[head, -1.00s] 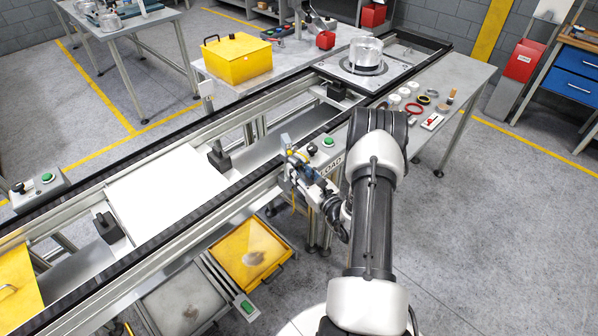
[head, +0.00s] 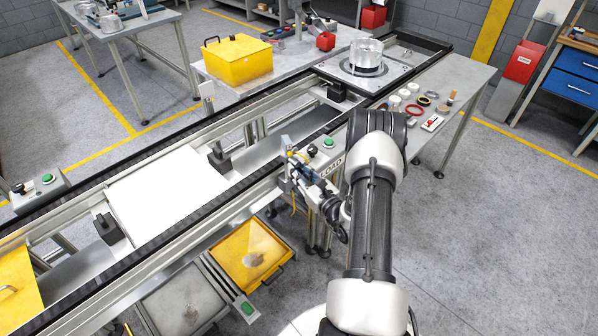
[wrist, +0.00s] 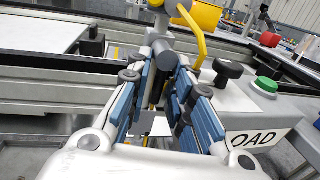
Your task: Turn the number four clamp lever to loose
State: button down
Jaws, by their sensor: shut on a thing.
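My gripper (wrist: 166,95) has blue-padded fingers and is shut on a grey rod-like part (wrist: 166,62) with a round dark end. A curved yellow piece (wrist: 197,38) shows beside it. Whether this part is a clamp lever I cannot tell, and no number is readable on it. In the head view my gripper (head: 290,152) is over the near conveyor rail, left of the LOAD control box (head: 328,158). The fingers hide much of what they hold. A pallet (head: 334,66) with a clear-walled round unit (head: 366,54) stands at the far end; no lever number is readable there.
The LOAD box carries a black knob (wrist: 228,69) and a green button (wrist: 266,85), close right of my gripper. A white plate (head: 168,190) lies on the conveyor to the left. A yellow case (head: 237,59) stands behind. Small parts lie on the side table (head: 465,78).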

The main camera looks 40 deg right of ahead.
jog(key=shift+r+m, duration=0.1)
jog(key=shift+m, duration=0.2)
jog(key=shift+s+a+r+m+g+y+p, duration=0.1)
jog(key=shift+a+r+m+g+y+p, duration=0.25)
jog(key=shift+m+p, duration=1.25)
jog(key=shift+a+r+m+g+y+p, duration=0.25)
jog(key=shift+m+y, duration=0.35)
jog(key=shift+m, duration=2.35)
jog(key=shift+s+a+r+m+g+y+p, duration=0.1)
jog(key=shift+a+r+m+g+y+p, duration=0.5)
jog(key=shift+m, duration=1.65)
jog(key=shift+d+f, duration=0.4)
jog(key=c, duration=1.7)
grip_release()
jog(key=shift+r, duration=0.1)
